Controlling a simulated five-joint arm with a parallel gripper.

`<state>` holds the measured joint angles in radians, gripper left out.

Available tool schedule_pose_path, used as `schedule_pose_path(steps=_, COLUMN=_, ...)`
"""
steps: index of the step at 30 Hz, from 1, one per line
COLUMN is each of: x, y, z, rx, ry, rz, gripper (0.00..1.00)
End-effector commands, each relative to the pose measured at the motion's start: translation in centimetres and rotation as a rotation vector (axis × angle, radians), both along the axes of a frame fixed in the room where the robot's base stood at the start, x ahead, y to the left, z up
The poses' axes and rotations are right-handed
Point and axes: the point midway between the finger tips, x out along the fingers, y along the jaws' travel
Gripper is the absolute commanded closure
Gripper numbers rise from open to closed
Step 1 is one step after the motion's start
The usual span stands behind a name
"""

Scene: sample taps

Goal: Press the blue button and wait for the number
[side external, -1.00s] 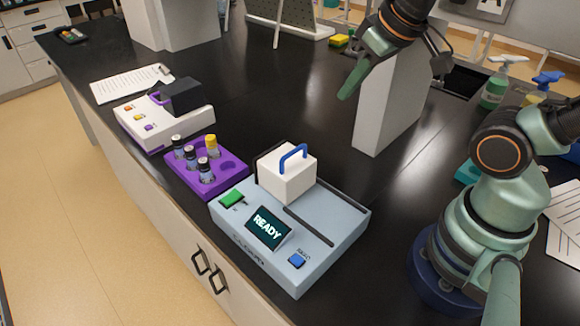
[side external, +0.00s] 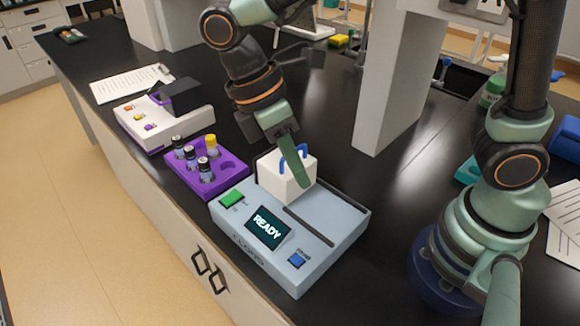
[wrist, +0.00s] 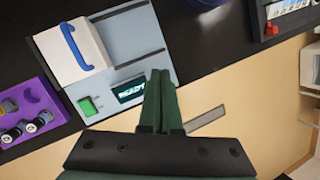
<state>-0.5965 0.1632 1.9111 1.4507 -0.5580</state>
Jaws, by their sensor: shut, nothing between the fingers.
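The blue button (side external: 297,260) is on the front right of a light grey-blue device (side external: 335,262). The device's dark screen (side external: 268,228) reads READY. A green button (side external: 231,198) is at its left; it also shows in the wrist view (wrist: 88,105). My gripper (side external: 303,184) is shut and empty, its fingers pointing down in front of the white lid with a blue handle (side external: 272,178), above the device and apart from the blue button. In the wrist view my shut fingers (wrist: 160,75) cover the device's right front, and the blue button is hidden there.
A purple rack (side external: 228,180) with several vials stands left of the device. A white box with coloured buttons (side external: 150,132) and a clipboard paper (side external: 125,85) are farther left. A grey pillar (side external: 385,100) stands behind. Black bench top is clear between pillar and device.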

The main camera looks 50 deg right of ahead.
Motion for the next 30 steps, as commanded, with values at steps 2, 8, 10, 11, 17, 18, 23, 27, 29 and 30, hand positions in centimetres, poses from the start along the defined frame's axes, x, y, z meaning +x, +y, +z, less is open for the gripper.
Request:
schedule_pose_path(steps=2, x=-0.9, y=1.4, z=-0.8, rx=-0.031, ry=0.073, rz=0.093, gripper=1.00)
schedule_pose_path(steps=8, x=-2.5, y=3.6, z=-2.1, rx=-0.082, ry=0.203, rz=0.258, gripper=1.00)
schedule_pose_path(steps=10, x=-2.8, y=4.0, z=-2.4, rx=-0.092, ry=0.230, rz=0.291, gripper=1.00)
schedule_pose_path(steps=11, x=-3.0, y=4.1, z=-2.4, rx=-0.097, ry=0.239, rz=0.303, gripper=1.00)
schedule_pose_path(steps=17, x=-3.3, y=4.4, z=-2.6, rx=-0.105, ry=0.262, rz=0.328, gripper=1.00)
schedule_pose_path(steps=18, x=-3.3, y=4.4, z=-2.6, rx=-0.104, ry=0.261, rz=0.328, gripper=1.00)
schedule_pose_path(steps=23, x=-3.2, y=4.4, z=-2.6, rx=-0.104, ry=0.259, rz=0.326, gripper=1.00)
schedule_pose_path(steps=27, x=-3.3, y=4.4, z=-2.8, rx=-0.105, ry=0.260, rz=0.327, gripper=1.00)
schedule_pose_path(steps=29, x=-3.2, y=4.4, z=-3.2, rx=-0.105, ry=0.261, rz=0.325, gripper=1.00)
schedule_pose_path(steps=30, x=-3.3, y=4.4, z=-3.5, rx=-0.105, ry=0.260, rz=0.326, gripper=1.00)
